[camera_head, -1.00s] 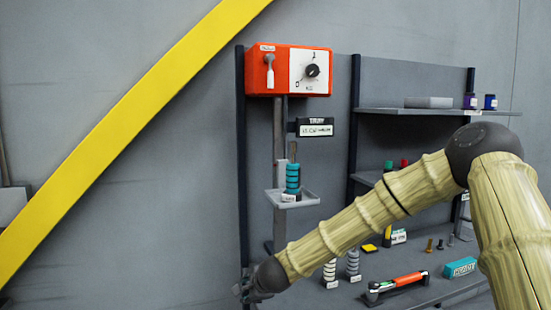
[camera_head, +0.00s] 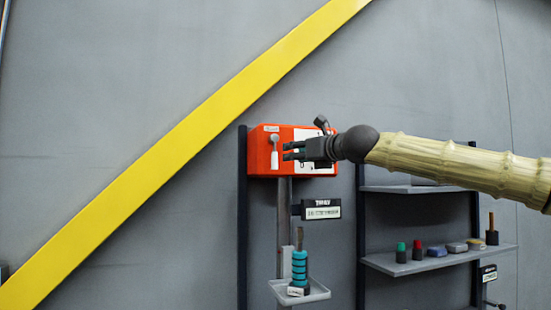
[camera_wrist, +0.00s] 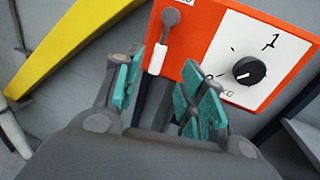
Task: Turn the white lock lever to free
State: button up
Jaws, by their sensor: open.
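The white lock lever (camera_head: 275,158) hangs downward from a grey pivot on the left side of the front of the orange actuator box (camera_head: 258,162). In the wrist view the lever's white handle (camera_wrist: 156,60) shows beyond and between my fingertips, nearer the left finger. My gripper (camera_head: 289,151) is open, to the right of the lever in the head view, its fingers pointing left. In the wrist view my gripper (camera_wrist: 170,75) shows teal pads spread apart with nothing between them. I cannot tell whether a finger touches the lever.
A black knob (camera_wrist: 249,70) on a white panel sits right of the lever; my arm partly hides it in the head view. A small tray (camera_head: 312,292) with a teal ringed item is below the box. Shelves (camera_head: 440,260) with small objects stand right. A yellow diagonal beam (camera_head: 180,135) crosses the wall.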

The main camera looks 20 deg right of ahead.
aim_at(274, 152)
jog(key=p+x, duration=0.3)
jog(key=x, duration=0.7)
jog(key=shift+w, duration=0.2)
grip_shut()
